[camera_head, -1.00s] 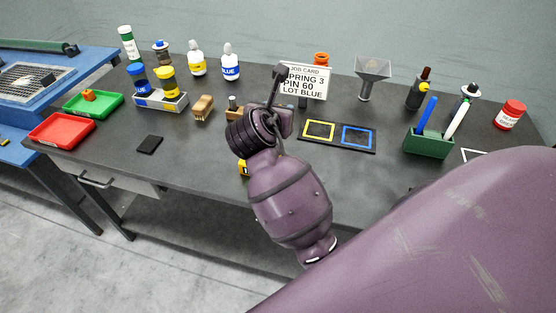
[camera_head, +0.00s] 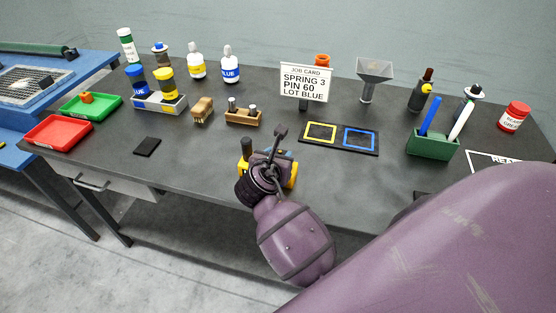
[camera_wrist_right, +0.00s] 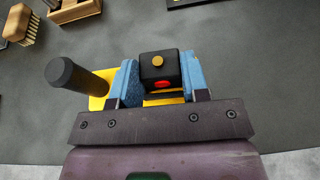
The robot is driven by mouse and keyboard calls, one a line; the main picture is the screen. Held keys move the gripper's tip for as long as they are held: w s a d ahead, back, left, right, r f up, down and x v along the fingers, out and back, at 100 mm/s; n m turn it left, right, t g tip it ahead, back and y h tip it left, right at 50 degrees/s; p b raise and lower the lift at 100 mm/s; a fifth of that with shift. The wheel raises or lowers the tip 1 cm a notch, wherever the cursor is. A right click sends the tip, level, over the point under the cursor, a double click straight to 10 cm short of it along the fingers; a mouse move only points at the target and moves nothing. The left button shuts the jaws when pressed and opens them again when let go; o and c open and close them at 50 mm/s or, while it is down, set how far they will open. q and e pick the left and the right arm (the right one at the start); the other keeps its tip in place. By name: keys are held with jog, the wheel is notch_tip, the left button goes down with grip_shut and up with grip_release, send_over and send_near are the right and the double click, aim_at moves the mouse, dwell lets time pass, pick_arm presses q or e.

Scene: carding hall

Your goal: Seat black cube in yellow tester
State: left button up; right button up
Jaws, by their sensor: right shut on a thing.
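The black cube (camera_wrist_right: 148,74) shows in the right wrist view between blue finger pads, with a gold dot on top and a red mark on its near side. My right gripper (camera_wrist_right: 160,84) is shut on it. The yellow tester (camera_wrist_right: 98,103) lies directly below the cube, with a black upright post (camera_wrist_right: 75,76) at its left. Whether the cube touches the tester or is inside it cannot be told. In the head view my right gripper (camera_head: 272,160) is over the tester (camera_head: 293,174) near the table's front edge, hiding the cube. My left gripper is not in view.
A wooden holder with pins (camera_head: 243,117) and a brush (camera_head: 202,110) stand behind the tester. A black board with yellow and blue frames (camera_head: 340,148) lies to the right. A black pad (camera_head: 147,146) lies left, with bare table (camera_head: 195,160) between.

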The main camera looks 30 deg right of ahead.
jog(key=shift+f, duration=0.4)
jog(key=shift+f, duration=0.35)
